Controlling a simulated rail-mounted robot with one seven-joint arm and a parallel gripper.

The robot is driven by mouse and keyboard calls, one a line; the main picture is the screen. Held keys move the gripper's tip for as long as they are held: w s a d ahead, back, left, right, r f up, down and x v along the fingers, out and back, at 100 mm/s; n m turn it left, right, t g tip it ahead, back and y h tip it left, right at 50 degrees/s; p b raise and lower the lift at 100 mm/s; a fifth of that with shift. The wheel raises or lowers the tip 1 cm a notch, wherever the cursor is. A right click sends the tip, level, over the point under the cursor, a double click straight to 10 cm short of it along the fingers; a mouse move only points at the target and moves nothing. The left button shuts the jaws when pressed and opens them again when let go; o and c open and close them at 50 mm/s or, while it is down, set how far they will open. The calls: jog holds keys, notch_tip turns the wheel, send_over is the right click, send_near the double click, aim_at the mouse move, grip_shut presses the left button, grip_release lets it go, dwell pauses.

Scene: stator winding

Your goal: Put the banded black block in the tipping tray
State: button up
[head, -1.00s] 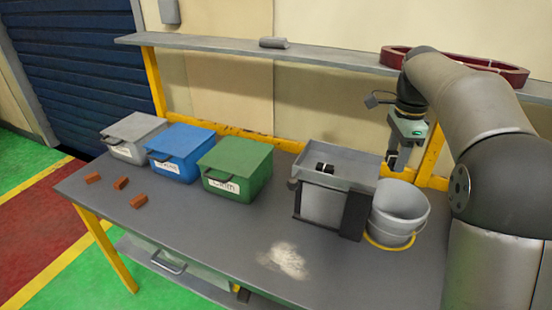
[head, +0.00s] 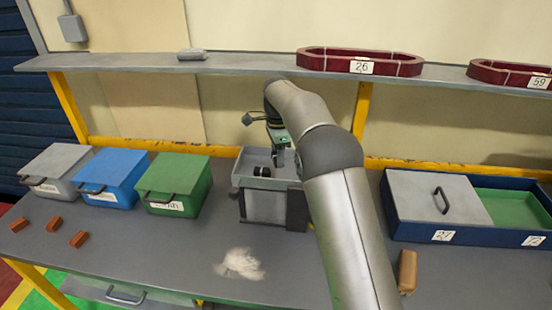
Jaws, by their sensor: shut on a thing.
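The tipping tray (head: 247,183) is a grey open tray on a grey stand with dark side plates, in the middle of the bench. A small black piece with a lighter gap or band (head: 262,171) lies in it; I cannot tell if it is one block or two. My gripper (head: 279,163) points down over the tray's right part, right of that piece. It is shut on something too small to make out. My arm covers the tray's right end.
Grey (head: 55,172), blue (head: 111,177) and green (head: 174,184) lidded bins stand left of the tray. Several orange-brown blocks (head: 79,239) lie at the left. A blue case (head: 400,228) stands at the right, a brown block (head: 407,271) before it. Pale powder (head: 240,263) marks the front.

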jog(key=shift+w+a+f, duration=0.1)
jog(key=shift+a+f, duration=0.05)
jog(key=shift+f, duration=0.05)
jog(key=shift+w+a+f+p, duration=0.1)
jog(key=shift+f+p, duration=0.3)
jog(key=shift+f, duration=1.3)
jog(key=shift+f, duration=0.1)
jog(key=o, duration=1)
